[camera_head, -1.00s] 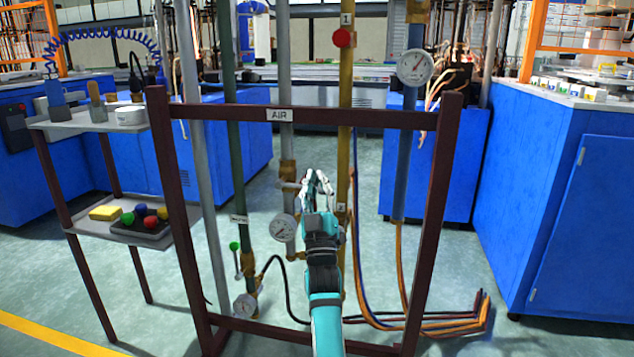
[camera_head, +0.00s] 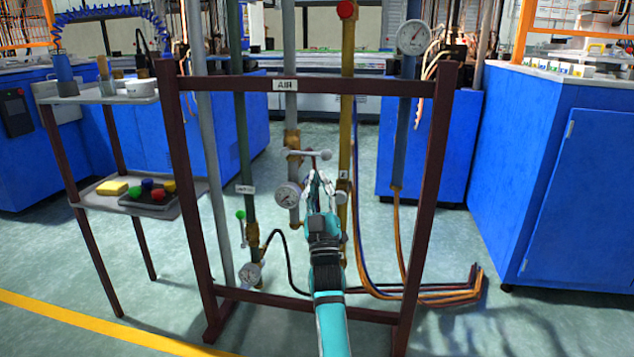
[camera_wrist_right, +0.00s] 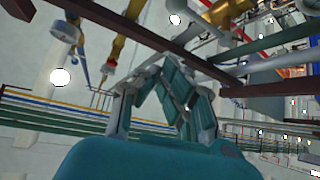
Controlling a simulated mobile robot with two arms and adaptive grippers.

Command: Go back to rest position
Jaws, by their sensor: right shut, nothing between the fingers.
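My right gripper (camera_head: 318,184) is in the middle of the head view, in front of the pipe frame. Its fingers are shut with nothing between them. They point up and sit just below and right of the T-shaped valve handle (camera_head: 308,154) on the grey AIR pipe, in the picture; a small gap shows. In the right wrist view the closed fingers (camera_wrist_right: 165,95) also show, with pipes and dark frame bars beyond them. My left gripper is not in view.
A dark red frame (camera_head: 230,84) stands around several pipes and gauges (camera_head: 288,195). A side shelf (camera_head: 190,206) at left holds a yellow sponge (camera_head: 112,188) and coloured knobs. Blue cabinets (camera_head: 545,190) stand right and behind. The floor in front is clear.

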